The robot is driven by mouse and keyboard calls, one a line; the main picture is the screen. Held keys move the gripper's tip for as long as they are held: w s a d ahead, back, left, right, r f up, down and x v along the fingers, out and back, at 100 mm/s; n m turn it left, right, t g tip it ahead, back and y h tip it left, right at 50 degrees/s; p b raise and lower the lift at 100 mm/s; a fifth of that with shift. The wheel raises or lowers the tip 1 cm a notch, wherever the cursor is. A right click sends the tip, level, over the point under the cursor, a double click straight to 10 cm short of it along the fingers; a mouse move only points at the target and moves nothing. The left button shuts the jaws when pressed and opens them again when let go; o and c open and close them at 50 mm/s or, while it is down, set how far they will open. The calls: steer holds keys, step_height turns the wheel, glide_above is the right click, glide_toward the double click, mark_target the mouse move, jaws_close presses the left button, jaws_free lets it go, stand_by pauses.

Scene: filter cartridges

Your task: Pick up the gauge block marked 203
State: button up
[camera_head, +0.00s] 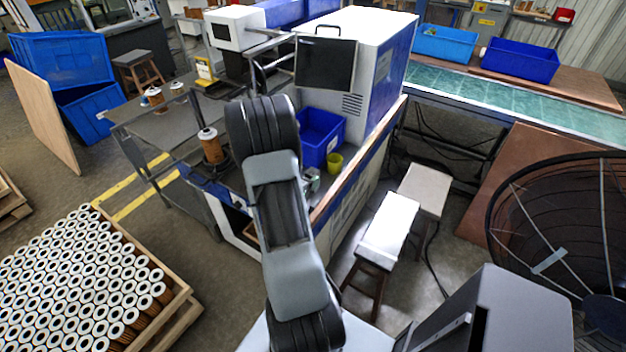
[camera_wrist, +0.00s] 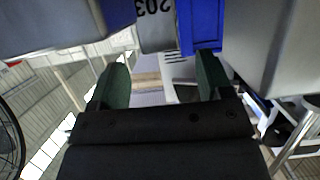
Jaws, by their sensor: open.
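The gauge block (camera_wrist: 157,34) is a grey block at the top middle of the wrist view, with the dark marking 203 upside down and cut by the frame's top edge. My gripper (camera_wrist: 161,62) is open, its two green fingers spread apart. The block shows beyond the fingertips, within the width of the gap; no contact is visible. Nothing is held between the fingers. In the head view my arm covers much of the table spot, and I cannot make out the marked block or tell the fingers clearly there.
A blue bin (camera_head: 320,136) and a yellow-green cup (camera_head: 334,162) stand beside my arm on the table. A copper-coloured spool (camera_head: 211,147) stands to the left. The white machine (camera_head: 360,62) with its dark screen rises behind. Large grey surfaces flank the block in the wrist view.

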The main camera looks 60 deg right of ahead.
mark_target(311, 173)
steer(key=shift+p+x, duration=0.3)
steer(key=shift+x, duration=1.6)
steer(key=c, duration=1.2)
